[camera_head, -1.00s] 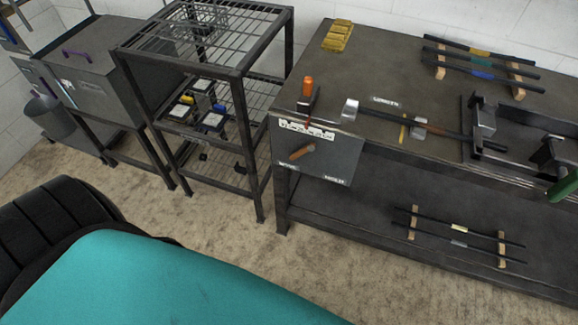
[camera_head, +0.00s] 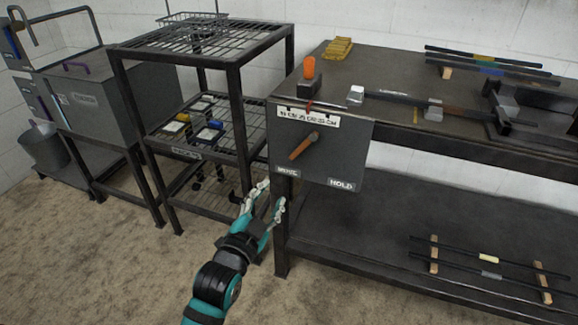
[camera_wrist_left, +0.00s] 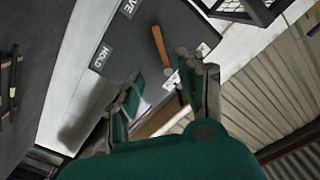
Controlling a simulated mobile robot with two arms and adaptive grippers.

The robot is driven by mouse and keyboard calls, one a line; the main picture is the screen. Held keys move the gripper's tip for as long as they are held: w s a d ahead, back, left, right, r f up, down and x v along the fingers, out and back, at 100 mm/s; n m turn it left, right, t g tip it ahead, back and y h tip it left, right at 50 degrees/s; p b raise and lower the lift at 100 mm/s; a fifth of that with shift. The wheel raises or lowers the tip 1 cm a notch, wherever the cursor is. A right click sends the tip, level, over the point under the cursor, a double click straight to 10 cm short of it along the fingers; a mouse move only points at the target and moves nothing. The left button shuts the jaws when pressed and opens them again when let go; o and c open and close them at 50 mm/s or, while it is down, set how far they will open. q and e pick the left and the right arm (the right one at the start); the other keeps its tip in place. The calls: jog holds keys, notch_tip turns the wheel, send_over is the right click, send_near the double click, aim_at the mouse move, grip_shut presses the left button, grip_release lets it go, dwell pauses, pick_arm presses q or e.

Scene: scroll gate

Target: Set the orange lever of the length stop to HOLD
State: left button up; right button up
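The length stop's lever (camera_head: 304,146) is a short orange-brown bar on a dark grey front plate (camera_head: 350,150) at the bench's left end. It slants down-left toward the left label (camera_head: 287,170), which seems to read MOVE; the HOLD label (camera_head: 341,184) is at the plate's lower right. My left gripper (camera_head: 271,196) is open and empty, below and left of the lever, by the bench's left leg. In the left wrist view the lever (camera_wrist_left: 160,46) shows beyond and between the open fingers (camera_wrist_left: 163,75), apart from them. My right gripper is not in view.
An orange upright handle (camera_head: 309,66) stands on the bench top above the plate. A wire-shelf rack (camera_head: 235,85) stands close left of my gripper. Rods (camera_head: 490,258) lie on the lower shelf. The floor in front is clear.

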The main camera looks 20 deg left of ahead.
pick_arm(q)
send_near(297, 153)
jog(key=w+b, duration=0.2)
jog(key=w, duration=0.5)
jog(key=shift+b, duration=0.3)
jog(key=shift+w+d, duration=0.1)
jog(key=shift+w, duration=0.55)
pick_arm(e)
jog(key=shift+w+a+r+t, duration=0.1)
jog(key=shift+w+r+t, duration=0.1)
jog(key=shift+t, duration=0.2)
pick_arm(q)
jog(key=shift+c, duration=0.3)
grip_shut()
